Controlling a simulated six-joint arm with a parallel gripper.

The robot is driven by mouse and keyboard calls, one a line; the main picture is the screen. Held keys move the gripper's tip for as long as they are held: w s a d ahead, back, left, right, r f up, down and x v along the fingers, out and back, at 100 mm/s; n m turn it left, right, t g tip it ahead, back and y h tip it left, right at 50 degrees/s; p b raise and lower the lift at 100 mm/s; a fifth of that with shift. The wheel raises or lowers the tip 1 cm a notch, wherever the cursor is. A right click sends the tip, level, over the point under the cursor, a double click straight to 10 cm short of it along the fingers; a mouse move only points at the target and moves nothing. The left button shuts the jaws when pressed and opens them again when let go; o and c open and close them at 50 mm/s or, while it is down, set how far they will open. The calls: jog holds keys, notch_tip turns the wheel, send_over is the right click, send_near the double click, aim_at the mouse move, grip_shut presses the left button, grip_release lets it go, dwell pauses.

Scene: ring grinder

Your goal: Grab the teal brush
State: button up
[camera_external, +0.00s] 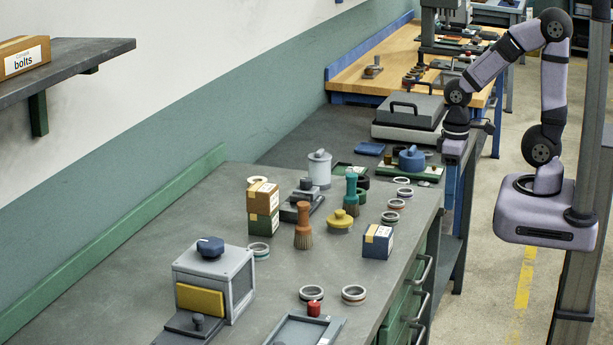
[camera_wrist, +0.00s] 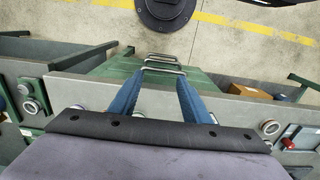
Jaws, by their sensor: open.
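The teal brush (camera_external: 351,188) stands upright on the grey workbench (camera_external: 134,240) in the external view, with its handle up and bristles down. It is behind the yellow knob-topped piece and close to a dark ring. My gripper (camera_external: 457,186) hangs past the bench's right edge, apart from the brush and to its right. In the wrist view my gripper (camera_wrist: 157,92) shows two blue fingers spread apart with nothing between them. I cannot make out the brush in the wrist view.
An orange-brown brush (camera_external: 303,228), the yellow piece (camera_external: 340,221), a blue box (camera_external: 377,242) and stacked boxes (camera_external: 263,208) stand near the teal brush. Several rings lie along the bench's right side. Drawer handles (camera_external: 423,270) stick out from its front. The bench's left part is mostly clear.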

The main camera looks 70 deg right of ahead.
aim_at(348, 175)
notch_tip(348, 175, up, 4)
jog(key=w+a+f+t+b, duration=0.15)
jog(key=w+t+b, duration=0.25)
jog(key=w, duration=0.4)
jog(key=w+a+f+m+t+y+b, duration=0.1)
jog(key=w+a+t+b, duration=0.25)
jog(key=w, duration=0.35)
jog(key=w+a+f+t+b, duration=0.15)
jog(key=w+t+b, duration=0.25)
jog(key=w, duration=0.4)
jog(key=w+d+r+m+t+h+b, duration=0.25)
jog(key=d+m+t+h+b, duration=0.2)
jog(key=d+h+b, duration=0.5)
jog(key=shift+m+g+h, duration=0.5)
jog(key=shift+m+h, duration=0.15)
jog(key=shift+h, duration=0.1)
jog(key=shift+w+d+f+p, duration=0.65)
jog(key=shift+w+d+f, duration=0.45)
jog(key=shift+w, duration=0.25)
jog(key=shift+w+d+f+p, duration=0.65)
jog(key=shift+w+d+f, duration=0.4)
jog(key=shift+w, duration=0.25)
grip_shut()
